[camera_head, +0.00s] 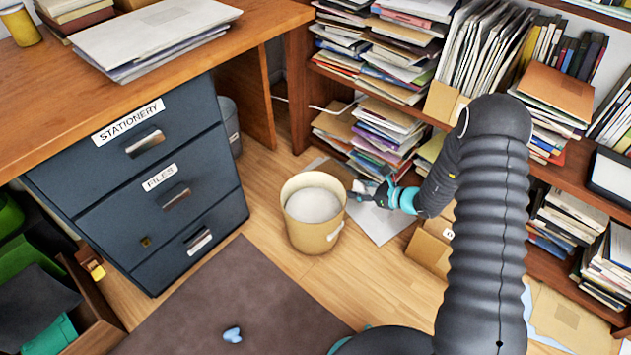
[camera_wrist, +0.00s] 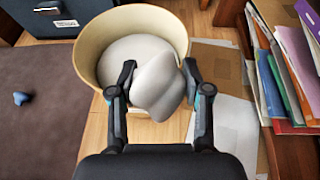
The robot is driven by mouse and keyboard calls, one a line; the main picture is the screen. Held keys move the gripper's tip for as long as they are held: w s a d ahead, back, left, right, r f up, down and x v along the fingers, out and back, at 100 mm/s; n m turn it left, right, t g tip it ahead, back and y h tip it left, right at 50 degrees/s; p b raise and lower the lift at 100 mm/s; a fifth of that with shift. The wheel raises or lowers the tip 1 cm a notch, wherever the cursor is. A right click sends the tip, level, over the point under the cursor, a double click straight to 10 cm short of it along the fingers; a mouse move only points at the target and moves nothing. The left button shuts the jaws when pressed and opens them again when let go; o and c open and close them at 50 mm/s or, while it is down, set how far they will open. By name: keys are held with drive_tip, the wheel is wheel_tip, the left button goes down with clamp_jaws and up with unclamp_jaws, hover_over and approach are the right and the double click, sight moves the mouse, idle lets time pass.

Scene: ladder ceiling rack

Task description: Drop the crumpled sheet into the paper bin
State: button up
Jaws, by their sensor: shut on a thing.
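The paper bin (camera_head: 308,236) is a round cream tub on the wooden floor, with a pale label and whitish contents inside. It also shows in the wrist view (camera_wrist: 87,52). My gripper (camera_head: 362,191) is just right of the bin's rim in the head view. In the wrist view my gripper (camera_wrist: 158,82) is shut on the crumpled sheet (camera_wrist: 158,84), a pale grey-white lump between the two fingers. There the sheet overlaps the near part of the bin's opening; its height above the rim is hard to tell.
A dark drawer cabinet (camera_head: 150,190) stands left of the bin. A bookshelf with stacked papers (camera_head: 385,135) is behind and right. Flat sheets (camera_head: 385,222) lie on the floor right of the bin. A small blue lump (camera_head: 232,334) lies on the brown mat (camera_head: 200,300).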

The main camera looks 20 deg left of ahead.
drive_tip(key=s+a+n+g, duration=0.2)
drive_tip(key=a, duration=1.2)
drive_tip(key=shift+s+d+f+b, duration=0.1)
drive_tip(key=shift+f+b, duration=0.25)
drive_tip(key=shift+f, duration=1.2)
drive_tip(key=shift+s+d+f+b, duration=0.1)
drive_tip(key=shift+f+b, duration=0.2)
drive_tip(key=shift+f, duration=1.25)
drive_tip(key=o, duration=1)
drive_tip(key=v, duration=1.2)
drive_tip(key=shift+d+f, duration=0.1)
drive_tip(key=shift+f, duration=0.15)
